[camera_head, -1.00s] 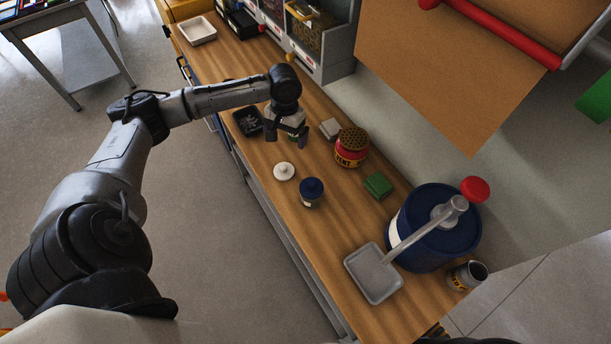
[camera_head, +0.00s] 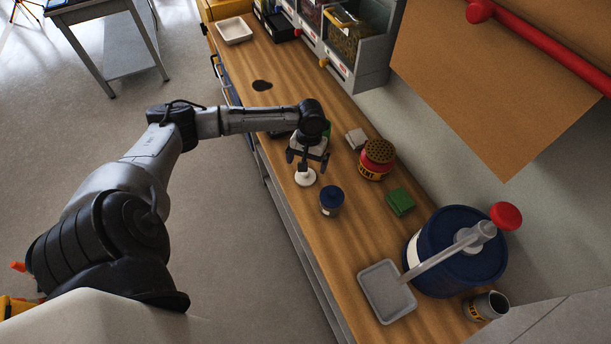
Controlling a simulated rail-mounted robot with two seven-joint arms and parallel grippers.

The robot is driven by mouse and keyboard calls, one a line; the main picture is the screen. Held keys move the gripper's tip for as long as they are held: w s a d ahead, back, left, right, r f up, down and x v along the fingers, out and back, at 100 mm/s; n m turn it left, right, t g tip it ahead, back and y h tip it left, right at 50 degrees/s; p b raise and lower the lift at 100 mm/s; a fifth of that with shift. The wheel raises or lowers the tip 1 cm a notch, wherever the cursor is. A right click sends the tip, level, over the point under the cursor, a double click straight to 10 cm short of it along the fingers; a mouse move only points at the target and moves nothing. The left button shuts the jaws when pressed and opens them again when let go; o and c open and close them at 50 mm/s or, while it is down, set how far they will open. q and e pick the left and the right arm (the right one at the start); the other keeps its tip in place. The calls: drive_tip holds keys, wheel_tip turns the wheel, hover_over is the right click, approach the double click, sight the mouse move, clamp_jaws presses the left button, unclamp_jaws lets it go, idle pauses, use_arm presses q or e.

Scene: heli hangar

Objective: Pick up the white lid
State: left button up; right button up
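The white lid (camera_head: 305,178) lies on the wooden workbench, a round pale disc with a small raised knob. My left gripper (camera_head: 306,161) points down just above the lid, its two dark fingers spread apart. The gripper hides part of the lid's far side, and I cannot tell whether the fingers touch it. My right gripper is not in view.
A blue-lidded jar (camera_head: 331,201) stands close to the lid's right. A red VENT can (camera_head: 376,160), a grey block (camera_head: 356,138) and a green block (camera_head: 400,201) are behind it. A large blue drum (camera_head: 458,255) and a grey tray (camera_head: 387,292) stand at the right.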

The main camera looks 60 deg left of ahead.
sight(306, 175)
use_arm(q)
drive_tip(key=shift+s+d+f+b, duration=0.1)
drive_tip(key=shift+s+f+b, duration=0.05)
drive_tip(key=shift+f, duration=0.7)
drive_tip(key=shift+s+d+f+b, duration=0.1)
drive_tip(key=shift+s+f+b, duration=0.1)
drive_tip(key=shift+f, duration=0.7)
drive_tip(key=shift+s+d+f+b, duration=0.1)
drive_tip(key=shift+f+b, duration=0.05)
drive_tip(key=shift+f, duration=0.7)
drive_tip(key=c, duration=0.9)
